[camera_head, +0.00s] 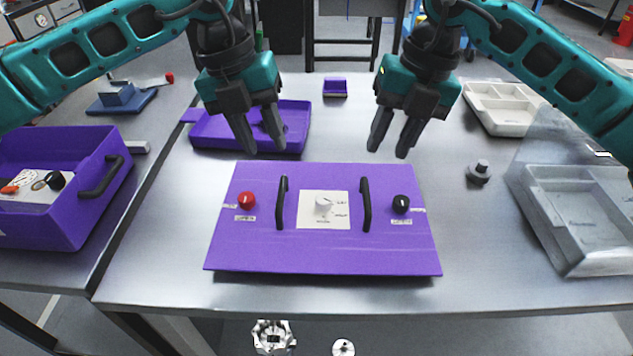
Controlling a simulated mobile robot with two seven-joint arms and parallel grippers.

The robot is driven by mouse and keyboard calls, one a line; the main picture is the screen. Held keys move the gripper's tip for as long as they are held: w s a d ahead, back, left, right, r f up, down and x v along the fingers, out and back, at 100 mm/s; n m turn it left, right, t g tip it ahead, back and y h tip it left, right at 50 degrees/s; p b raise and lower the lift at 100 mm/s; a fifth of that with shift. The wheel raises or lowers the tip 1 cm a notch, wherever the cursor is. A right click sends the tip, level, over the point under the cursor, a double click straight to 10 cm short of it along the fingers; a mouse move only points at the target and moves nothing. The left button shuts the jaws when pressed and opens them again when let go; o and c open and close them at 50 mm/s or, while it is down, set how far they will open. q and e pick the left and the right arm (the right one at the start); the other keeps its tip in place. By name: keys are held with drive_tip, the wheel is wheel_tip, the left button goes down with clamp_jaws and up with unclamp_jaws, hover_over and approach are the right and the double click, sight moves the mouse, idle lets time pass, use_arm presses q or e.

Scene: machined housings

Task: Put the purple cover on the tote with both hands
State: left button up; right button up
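The purple cover (320,255) lies flat on the metal table in the middle of the head view. It has two black handles, the left handle (282,203) and the right handle (366,205), with knobs and a white panel. A purple tote (218,130) stands behind it to the left, open at the top and partly hidden by my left gripper. My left gripper (262,146) is open and empty above the tote's front edge. My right gripper (389,150) is open and empty, above and behind the cover's right side.
A second purple bin (75,225) stands on the left table. A white divided tray (500,108) is at the back right, a grey clear-sided container (570,215) at the right. A small dark knob piece (479,174) and a small purple block (335,88) stand on the table.

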sight(281, 191)
use_arm(q)
drive_tip(key=shift+w+a, duration=0.3)
drive_tip(key=shift+a, duration=0.05)
use_arm(e)
drive_tip(key=shift+w+d, duration=0.15)
drive_tip(key=shift+w, duration=0.15)
use_arm(q)
drive_tip(key=shift+s, duration=0.15)
use_arm(e)
drive_tip(key=shift+s+r, duration=0.1)
drive_tip(key=shift+s, duration=0.05)
